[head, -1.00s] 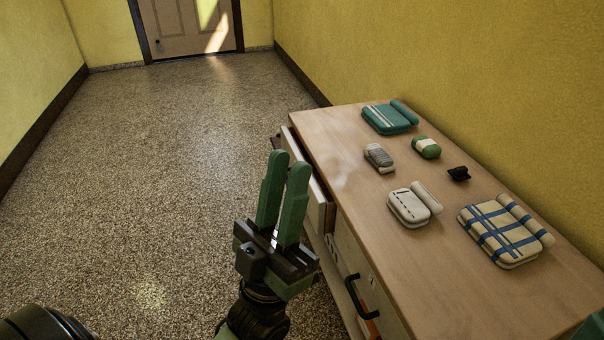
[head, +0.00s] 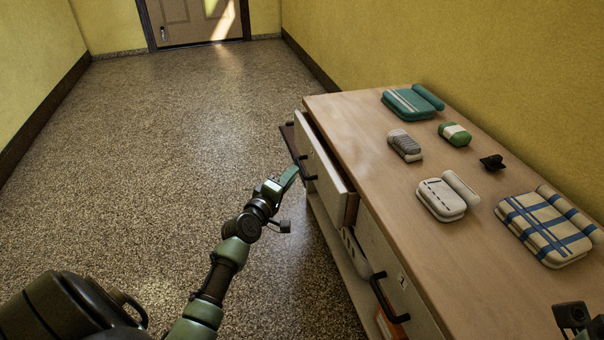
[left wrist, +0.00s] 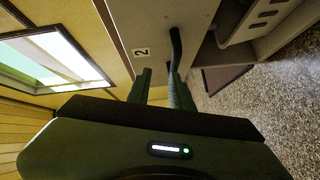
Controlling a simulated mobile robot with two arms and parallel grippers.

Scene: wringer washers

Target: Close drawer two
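The wooden cabinet (head: 330,110) has a far drawer (head: 318,160) pulled open, its pale front standing out to the left. Its black handle (head: 309,178) is on that front. My left gripper (head: 290,177) is beside this handle. In the left wrist view, a drawer front with a label "2" (left wrist: 141,52) and a dark handle (left wrist: 176,48) is ahead. My left fingers (left wrist: 160,90) are apart there; the right finger overlaps the handle's lower end, and I cannot tell whether they touch. Part of my right gripper (head: 572,318) shows at the lower right; its fingers are unclear.
A nearer drawer (head: 390,262) is shut, with a black handle and numbered label. A slotted white bin (head: 352,255) is below. Folded cloths, including a plaid one (head: 545,228), lie on the top. The speckled floor (head: 180,150) to the left is clear.

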